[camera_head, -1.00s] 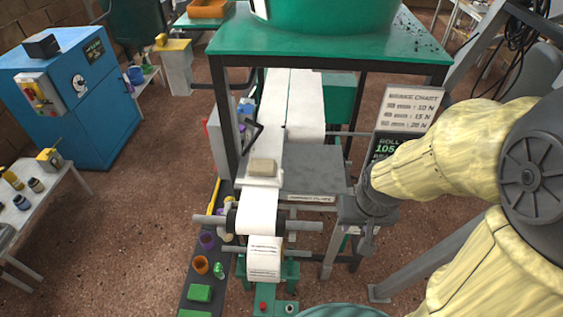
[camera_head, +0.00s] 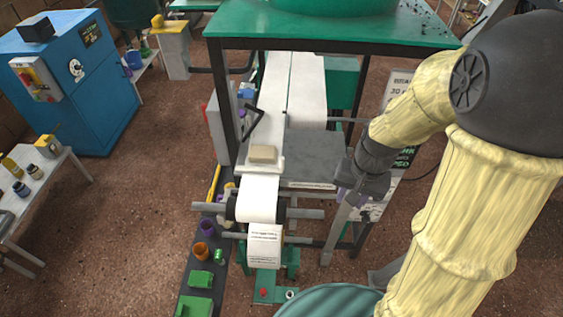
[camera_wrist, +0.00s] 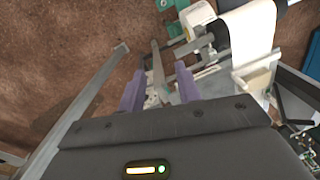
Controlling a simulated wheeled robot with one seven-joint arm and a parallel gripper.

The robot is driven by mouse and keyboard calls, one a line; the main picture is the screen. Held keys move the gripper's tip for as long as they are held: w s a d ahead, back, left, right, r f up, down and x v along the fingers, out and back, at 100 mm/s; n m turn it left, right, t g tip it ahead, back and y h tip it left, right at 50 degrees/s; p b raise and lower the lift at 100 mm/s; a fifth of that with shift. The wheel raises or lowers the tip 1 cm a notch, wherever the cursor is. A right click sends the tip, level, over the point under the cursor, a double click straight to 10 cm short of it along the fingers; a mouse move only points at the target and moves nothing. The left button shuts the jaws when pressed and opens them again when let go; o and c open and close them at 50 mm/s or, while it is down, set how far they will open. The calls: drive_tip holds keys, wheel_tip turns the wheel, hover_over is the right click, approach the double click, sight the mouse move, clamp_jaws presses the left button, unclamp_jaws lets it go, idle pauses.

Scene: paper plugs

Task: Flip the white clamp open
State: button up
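A white clamp-like plate (camera_head: 272,171) with a beige block (camera_head: 263,153) on top lies across the white paper strip (camera_head: 258,198) in the head view. I take it for the white clamp; it looks flat against the strip. My gripper (camera_head: 347,197) is to the right of it and lower in the picture, apart from it, beside the grey table's right end. In the wrist view my gripper (camera_wrist: 160,70) has two purple fingers spread apart. A grey bar shows between them, but I cannot tell its distance.
A grey table (camera_head: 315,155) lies between clamp and gripper. A green-topped stand (camera_head: 330,35) with dark legs rises behind. Roller bars (camera_head: 305,214) stick out near the paper. A brake chart sign (camera_head: 397,88) stands partly behind my arm. Small cups and green blocks sit on a dark strip at lower left.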

sight(282, 170)
drive_tip(key=w+a+f+m+g+y+b, duration=0.2)
drive_tip(key=w+a+f+m+g+y, duration=0.15)
drive_tip(key=w+f+m+y, duration=0.75)
drive_tip(key=w+d+f+m+t+y, duration=0.1)
drive_tip(key=w+y, duration=0.1)
drive_tip(key=w, duration=0.2)
drive_tip(key=w+d+f+m+t+y+b, duration=0.1)
drive_tip(key=w, duration=0.2)
drive_tip(key=w+d+f+m+t+y+b, duration=0.1)
drive_tip(key=w+m+y, duration=0.1)
drive_tip(key=w, duration=0.2)
drive_tip(key=shift+w+d+f+y, duration=0.15)
drive_tip(key=shift+w+f+y, duration=0.15)
drive_tip(key=shift+f, duration=0.1)
drive_tip(key=shift+w+d+t, duration=0.2)
drive_tip(key=shift+d+t, duration=0.05)
drive_tip(key=a+p, duration=0.2)
drive_tip(key=a, duration=0.3)
drive_tip(key=a+p, duration=0.2)
drive_tip(key=a, duration=0.4)
drive_tip(key=a+p, duration=0.3)
drive_tip(key=a, duration=0.3)
drive_tip(key=shift+w+a, duration=0.25)
